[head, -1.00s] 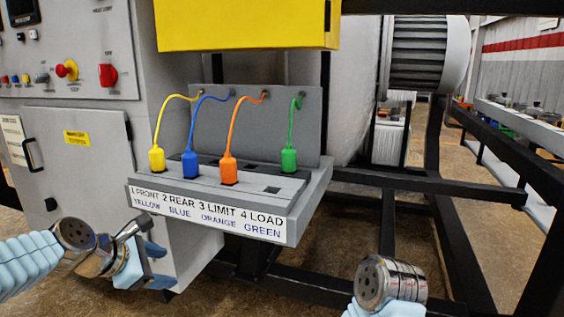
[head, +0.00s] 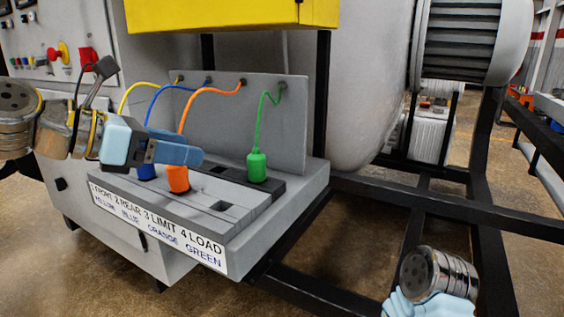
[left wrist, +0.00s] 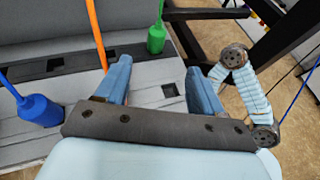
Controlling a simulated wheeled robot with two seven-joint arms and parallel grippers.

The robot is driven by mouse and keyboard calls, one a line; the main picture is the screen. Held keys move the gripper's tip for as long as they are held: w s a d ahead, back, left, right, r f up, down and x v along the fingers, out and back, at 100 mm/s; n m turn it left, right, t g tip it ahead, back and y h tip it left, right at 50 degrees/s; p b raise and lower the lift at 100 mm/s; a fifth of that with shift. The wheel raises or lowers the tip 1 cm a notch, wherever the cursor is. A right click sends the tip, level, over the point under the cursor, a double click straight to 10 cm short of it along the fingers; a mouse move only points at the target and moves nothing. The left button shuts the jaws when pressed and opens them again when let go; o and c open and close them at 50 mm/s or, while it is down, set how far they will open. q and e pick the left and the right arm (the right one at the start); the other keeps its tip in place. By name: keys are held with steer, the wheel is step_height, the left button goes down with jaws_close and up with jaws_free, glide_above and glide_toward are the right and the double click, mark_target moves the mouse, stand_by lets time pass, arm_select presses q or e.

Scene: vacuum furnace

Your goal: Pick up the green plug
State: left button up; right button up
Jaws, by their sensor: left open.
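The green plug (head: 257,167) stands upright in the rear dark strip of the grey socket block, its green cable rising to the back panel. It also shows in the left wrist view (left wrist: 156,38), beyond the fingertips. My left gripper (head: 188,154) is open and empty above the block, left of the green plug and apart from it. Its two blue fingers (left wrist: 160,82) show in the left wrist view, with bare block and an empty slot between them. My right arm shows at the lower right, but its gripper is not visible.
The orange plug (head: 178,179) and blue plug (head: 147,172) stand left of the green one, partly behind my left gripper. The yellow plug is hidden; its cable (head: 136,92) shows. A yellow box (head: 230,14) hangs above. Black frame bars (head: 440,205) lie right of the block.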

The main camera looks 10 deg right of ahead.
arm_select(q)
glide_toward(252, 155)
steer(key=x, duration=0.3)
steer(key=shift+s+d+f+b, duration=0.2)
steer(key=shift+d+b, duration=0.1)
steer(key=shift+d, duration=0.15)
steer(key=x, duration=0.5)
steer(key=shift+w+d+f, duration=0.1)
steer(key=shift+w+f, duration=0.05)
steer(key=shift+w, duration=0.35)
steer(key=shift+c, duration=0.5)
steer(key=c, duration=1)
